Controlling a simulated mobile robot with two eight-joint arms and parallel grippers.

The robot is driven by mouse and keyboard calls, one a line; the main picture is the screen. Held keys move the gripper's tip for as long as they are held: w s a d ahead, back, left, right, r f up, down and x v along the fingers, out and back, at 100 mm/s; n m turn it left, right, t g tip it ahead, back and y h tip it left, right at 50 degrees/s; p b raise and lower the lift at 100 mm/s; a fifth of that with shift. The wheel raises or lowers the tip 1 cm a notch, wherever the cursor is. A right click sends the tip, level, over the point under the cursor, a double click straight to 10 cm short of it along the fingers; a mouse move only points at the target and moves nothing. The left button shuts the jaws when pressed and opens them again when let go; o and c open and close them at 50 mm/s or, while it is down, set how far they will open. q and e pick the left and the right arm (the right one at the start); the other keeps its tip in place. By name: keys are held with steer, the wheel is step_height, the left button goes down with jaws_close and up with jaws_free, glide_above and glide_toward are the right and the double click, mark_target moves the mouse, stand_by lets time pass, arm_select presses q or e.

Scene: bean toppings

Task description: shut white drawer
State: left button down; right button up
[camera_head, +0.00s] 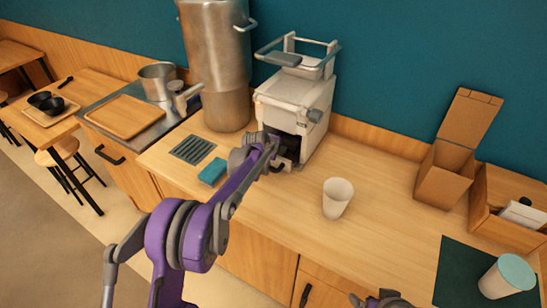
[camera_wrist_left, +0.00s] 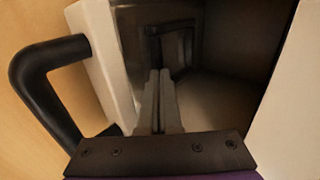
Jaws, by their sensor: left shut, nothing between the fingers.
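The white machine (camera_head: 291,92) stands against the wall, with a dark opening low in its front. In the left wrist view, the white drawer front (camera_wrist_left: 103,60) with its black handle (camera_wrist_left: 38,85) stands at the left, beside a dark cavity. My left gripper (camera_head: 276,153) is at the machine's low opening and its arm hides much of the drawer. In the wrist view its fingers (camera_wrist_left: 160,88) are together and empty, over the dark cavity, to the right of the drawer front. I cannot tell whether they touch it. My right gripper (camera_head: 380,300) shows only partly at the bottom edge.
A white cup (camera_head: 337,197) stands on the counter right of the machine. A blue sponge (camera_head: 212,171) and dark drain grate (camera_head: 192,149) lie left of my arm. A steel urn (camera_head: 222,75) is behind. A cardboard box (camera_head: 446,165) stands right. The counter's middle is mostly clear.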

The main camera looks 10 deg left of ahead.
arm_select(q)
steer(key=shift+w+d+r, duration=0.1)
steer(key=shift+w+d, duration=0.05)
steer(key=shift+w, duration=0.35)
steer(key=shift+w+d+r, duration=0.1)
steer(key=shift+w+d, duration=0.05)
steer(key=shift+w, duration=0.3)
steer(key=shift+w+d+f, duration=0.15)
steer(key=shift+w+d, duration=0.05)
steer(key=shift+w, duration=0.15)
steer(key=shift+p, duration=0.3)
